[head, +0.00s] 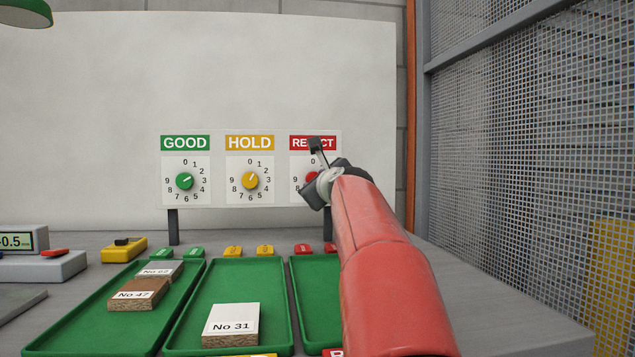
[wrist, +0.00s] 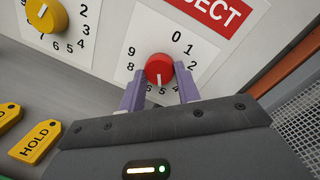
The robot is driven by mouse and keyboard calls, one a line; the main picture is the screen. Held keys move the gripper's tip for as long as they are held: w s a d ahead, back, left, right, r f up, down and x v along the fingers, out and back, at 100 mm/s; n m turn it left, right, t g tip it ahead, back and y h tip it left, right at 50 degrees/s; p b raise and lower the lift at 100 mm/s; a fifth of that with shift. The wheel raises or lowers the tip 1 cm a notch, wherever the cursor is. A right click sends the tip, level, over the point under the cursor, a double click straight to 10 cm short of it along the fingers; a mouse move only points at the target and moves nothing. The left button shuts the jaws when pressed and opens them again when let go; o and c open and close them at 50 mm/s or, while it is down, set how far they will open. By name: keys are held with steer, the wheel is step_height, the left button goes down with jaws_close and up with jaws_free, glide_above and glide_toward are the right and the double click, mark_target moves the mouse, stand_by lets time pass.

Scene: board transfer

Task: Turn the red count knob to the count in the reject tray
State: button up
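The red count knob (wrist: 159,70) sits on the REJECT dial, and its white mark points down in the wrist view, near the 5. In the head view the red knob (head: 311,177) is partly hidden by my wrist. My gripper (wrist: 159,75) is open, with one purple finger on each side of the knob and a small gap showing at both sides. The reject tray (head: 318,308) is the green tray at the right. My arm covers most of it, and no board shows in its visible part.
Green knob (head: 184,181) and yellow knob (head: 250,181) are on the GOOD and HOLD dials. The left tray (head: 95,325) holds two boards; the middle tray (head: 270,285) holds board No 31 (head: 231,324). Coloured tags lie behind the trays. A mesh fence (head: 540,150) stands at the right.

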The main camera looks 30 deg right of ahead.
steer(key=shift+c, duration=0.5)
steer(key=shift+n, duration=0.4)
steer(key=shift+w+a+n+g+h+p, duration=0.15)
steer(key=shift+n+g+h, duration=0.35)
steer(key=shift+n, duration=3.95)
steer(key=shift+a+n+g+h+p, duration=0.2)
steer(key=shift+n+h, duration=0.45)
steer(key=shift+n, duration=3.75)
steer(key=shift+w+n+g+h+p, duration=0.15)
steer(key=shift+n+g+h, duration=0.4)
steer(key=shift+n, duration=3.9)
steer(key=shift+s, duration=0.1)
